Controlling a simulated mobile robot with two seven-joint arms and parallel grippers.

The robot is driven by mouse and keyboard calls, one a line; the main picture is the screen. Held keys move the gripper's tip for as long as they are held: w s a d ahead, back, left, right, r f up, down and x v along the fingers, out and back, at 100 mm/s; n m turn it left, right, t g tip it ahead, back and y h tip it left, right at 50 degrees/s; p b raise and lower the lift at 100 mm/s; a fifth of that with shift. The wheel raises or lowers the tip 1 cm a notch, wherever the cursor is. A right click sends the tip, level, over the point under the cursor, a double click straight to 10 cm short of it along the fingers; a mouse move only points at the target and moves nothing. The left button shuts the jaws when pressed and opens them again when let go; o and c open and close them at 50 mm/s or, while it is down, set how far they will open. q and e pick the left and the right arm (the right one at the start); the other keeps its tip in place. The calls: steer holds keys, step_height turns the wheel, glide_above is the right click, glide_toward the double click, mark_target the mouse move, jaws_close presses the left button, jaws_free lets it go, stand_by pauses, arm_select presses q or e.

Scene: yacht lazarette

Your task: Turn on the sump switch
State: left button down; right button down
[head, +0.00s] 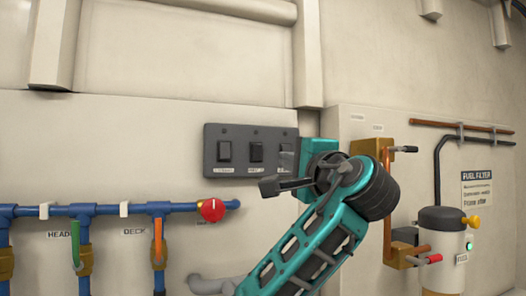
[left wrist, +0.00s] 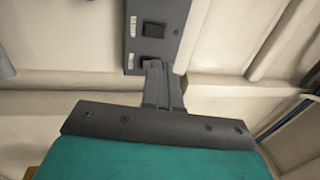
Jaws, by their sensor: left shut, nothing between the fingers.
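A dark switch panel (head: 228,168) is on the pale wall in the head view. It carries a row of rocker switches. The left switch (head: 224,151) and the middle switch (head: 256,152) are clear, with small labels I cannot read. In the left wrist view the gripper's fingers (left wrist: 156,66) are together and empty, over one end of the panel (left wrist: 172,12). Two switches show beyond the fingertips, the nearer one (left wrist: 153,58) right by them. I cannot tell whether the fingers touch it. The right gripper is out of view.
Blue pipes (head: 30,210) with a red knob (head: 211,210), a green handle (head: 76,244) and an orange handle (head: 158,238) run at lower left. A fuel filter (head: 443,245) and copper piping (head: 387,210) stand to the right of my arm.

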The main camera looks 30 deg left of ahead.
mark_target(258, 149)
arm_select(q)
steer(key=p+x, duration=0.3)
steer(key=x, duration=1.1)
steer(key=shift+a, duration=0.15)
